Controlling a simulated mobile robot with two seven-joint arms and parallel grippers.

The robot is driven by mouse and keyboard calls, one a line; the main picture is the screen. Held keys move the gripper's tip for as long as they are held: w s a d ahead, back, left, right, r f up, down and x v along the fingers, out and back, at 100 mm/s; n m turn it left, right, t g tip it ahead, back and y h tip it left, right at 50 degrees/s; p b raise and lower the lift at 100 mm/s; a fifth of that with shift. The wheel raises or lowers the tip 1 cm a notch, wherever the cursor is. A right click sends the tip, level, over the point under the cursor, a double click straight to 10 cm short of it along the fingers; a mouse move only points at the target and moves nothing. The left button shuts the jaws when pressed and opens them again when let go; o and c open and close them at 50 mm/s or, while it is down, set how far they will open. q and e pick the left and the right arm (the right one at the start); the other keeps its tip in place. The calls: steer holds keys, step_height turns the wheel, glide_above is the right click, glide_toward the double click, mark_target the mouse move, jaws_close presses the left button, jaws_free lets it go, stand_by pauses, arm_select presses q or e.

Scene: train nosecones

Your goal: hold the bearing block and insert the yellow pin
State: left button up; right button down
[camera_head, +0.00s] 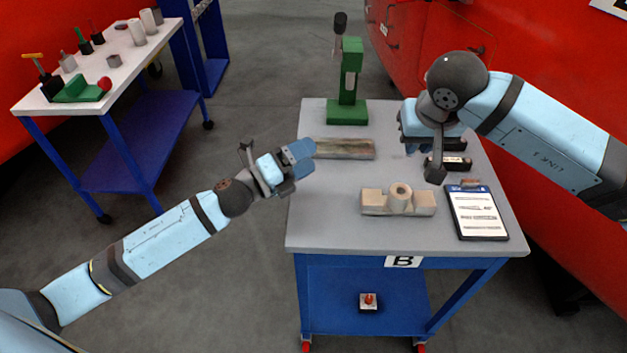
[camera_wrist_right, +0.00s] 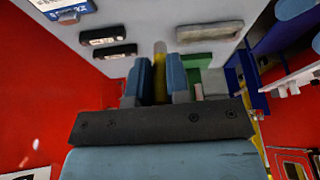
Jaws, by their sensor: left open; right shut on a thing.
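The beige bearing block (camera_head: 426,203) lies on the grey table top near its front, with a round upright boss in its middle. My left gripper (camera_head: 303,160) is open and empty, over the table's left edge, to the left of and behind the block, apart from it. My right gripper (camera_head: 416,149) is above the back right of the table, behind the block. In the right wrist view its fingers (camera_wrist_right: 159,82) are shut on the yellow pin (camera_wrist_right: 160,57). The pin is hidden in the head view, and I do not see the block in the wrist view.
A green press (camera_head: 347,112) stands at the table's back, with a long beige bar (camera_head: 345,149) before it. A dark labelled box (camera_head: 456,165) lies under my right arm, and a clipboard (camera_head: 477,213) at the front right. A white side table (camera_head: 128,60) holds several parts.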

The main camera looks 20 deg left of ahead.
arm_select(q)
steer(key=d+m+g+h, duration=0.35)
steer(key=m+g, duration=0.25)
steer(key=m, duration=0.5)
steer(key=m+g+y, duration=0.3)
steer(key=m+g, duration=0.2)
steer(key=m, duration=0.5)
glide_toward(362, 197)
steer(key=shift+a+r, duration=0.4)
steer(key=shift+a, duration=0.1)
steer(key=shift+d+f+y, duration=0.15)
steer(key=shift+d+y, duration=0.05)
steer(key=shift+y, duration=0.05)
steer(key=x, duration=1.1)
steer(key=shift+d, duration=0.2)
steer(key=c, duration=1.3)
